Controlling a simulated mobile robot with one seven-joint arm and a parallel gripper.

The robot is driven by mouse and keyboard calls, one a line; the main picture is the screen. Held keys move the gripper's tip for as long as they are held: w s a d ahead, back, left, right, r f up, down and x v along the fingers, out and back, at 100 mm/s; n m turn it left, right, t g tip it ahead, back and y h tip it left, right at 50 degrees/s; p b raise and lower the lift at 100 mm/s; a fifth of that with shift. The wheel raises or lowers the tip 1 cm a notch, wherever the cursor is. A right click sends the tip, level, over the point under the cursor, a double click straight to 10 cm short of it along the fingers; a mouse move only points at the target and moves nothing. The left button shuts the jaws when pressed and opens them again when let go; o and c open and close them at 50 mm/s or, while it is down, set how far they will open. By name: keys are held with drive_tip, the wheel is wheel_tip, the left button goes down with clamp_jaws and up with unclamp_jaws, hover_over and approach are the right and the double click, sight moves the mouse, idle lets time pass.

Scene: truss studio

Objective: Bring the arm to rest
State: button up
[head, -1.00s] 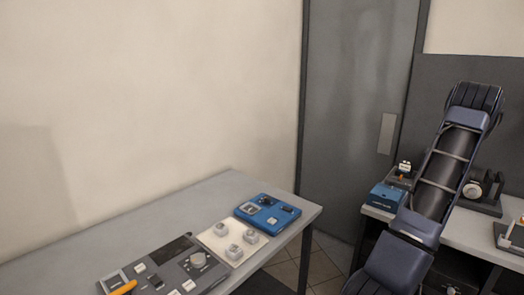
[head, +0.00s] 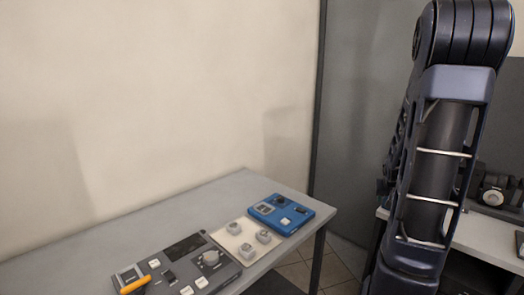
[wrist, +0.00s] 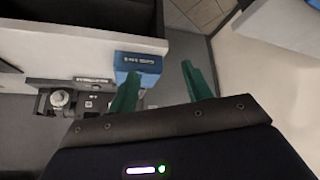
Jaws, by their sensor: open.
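My arm (head: 435,170) stands upright at the right of the head view, folded at an elbow near the top edge. My gripper (wrist: 160,88) shows in the wrist view, with two green fingers apart and nothing between them. The fingers point toward the floor and a blue box (wrist: 138,62) that lies beyond the left finger. My gripper is hidden or cannot be made out in the head view.
A grey table (head: 150,215) at the left bears a dark control panel (head: 180,265) with an orange handle, a pale board (head: 245,240) with knobs, and a blue panel (head: 281,213). A second table (head: 495,237) stands behind my arm. A door (head: 350,130) is at the back.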

drive_tip(key=s+a+r+n+y, duration=0.1)
drive_tip(key=s+a+r, duration=0.7)
drive_tip(key=s+a, duration=0.2)
drive_tip(key=s+a+r+n+g+y, duration=0.1)
drive_tip(key=s+a+r+n+y, duration=0.1)
drive_tip(key=s+a+r, duration=0.6)
drive_tip(key=s+a, duration=0.3)
drive_tip(key=shift+a+r, duration=0.15)
drive_tip(key=shift+r, duration=0.05)
idle(2.0)
